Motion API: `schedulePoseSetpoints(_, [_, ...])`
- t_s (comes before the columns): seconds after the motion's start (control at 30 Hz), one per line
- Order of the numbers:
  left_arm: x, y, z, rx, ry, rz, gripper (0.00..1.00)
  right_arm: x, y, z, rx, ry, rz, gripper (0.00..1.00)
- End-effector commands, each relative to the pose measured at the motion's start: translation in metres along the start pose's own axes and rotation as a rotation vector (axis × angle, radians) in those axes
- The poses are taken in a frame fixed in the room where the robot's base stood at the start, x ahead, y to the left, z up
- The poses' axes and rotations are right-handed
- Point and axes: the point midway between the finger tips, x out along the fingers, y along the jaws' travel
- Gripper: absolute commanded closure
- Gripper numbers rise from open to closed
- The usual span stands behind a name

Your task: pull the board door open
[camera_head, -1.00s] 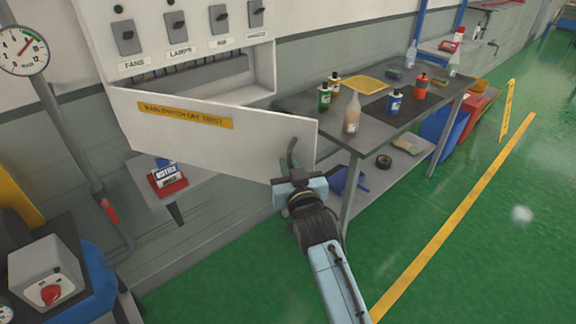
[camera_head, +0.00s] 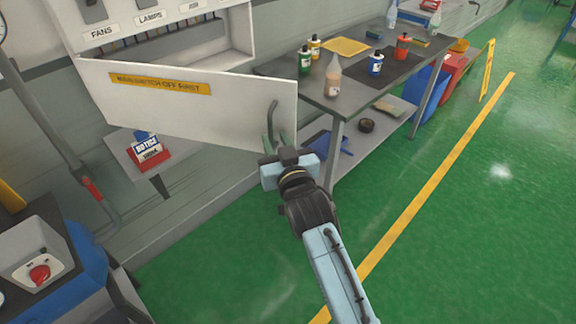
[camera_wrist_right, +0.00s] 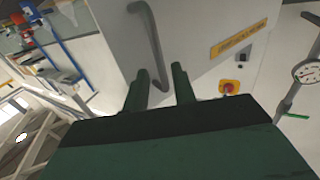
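The board door (camera_head: 230,105) is a white panel with a yellow label. It stands partly open, swung out in front of the switch board (camera_head: 150,17). Its grey bar handle (camera_head: 272,118) is near the free right edge. My right gripper (camera_head: 276,142) is at the lower end of this handle. In the right wrist view, the green fingers of my right gripper (camera_wrist_right: 161,82) are apart, with the lower end of the handle (camera_wrist_right: 152,40) between them and gaps visible. The left gripper is not in view.
A workbench (camera_head: 300,88) with several bottles stands just right of the door. A small shelf (camera_head: 120,150) with a notice box is below the door. A grey box with a red knob (camera_head: 38,273) is at lower left.

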Motion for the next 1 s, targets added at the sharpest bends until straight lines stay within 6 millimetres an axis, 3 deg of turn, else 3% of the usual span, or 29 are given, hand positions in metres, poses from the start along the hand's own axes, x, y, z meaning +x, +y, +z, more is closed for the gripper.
schedulePoseSetpoints(0.3, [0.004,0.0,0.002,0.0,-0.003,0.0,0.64,-0.06,-0.001,0.001,0.0,0.0,-0.001,0.74])
schedulePoseSetpoints(0.5, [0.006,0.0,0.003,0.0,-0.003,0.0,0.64,-0.083,0.0,0.001,0.0,-0.001,-0.001,0.74])
schedulePoseSetpoints(0.87, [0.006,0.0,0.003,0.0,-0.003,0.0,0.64,-0.089,0.0,0.0,-0.001,0.0,-0.001,0.74])
schedulePoseSetpoints(1.0, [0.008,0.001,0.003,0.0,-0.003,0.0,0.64,-0.088,0.0,0.009,-0.003,-0.015,-0.001,0.88])
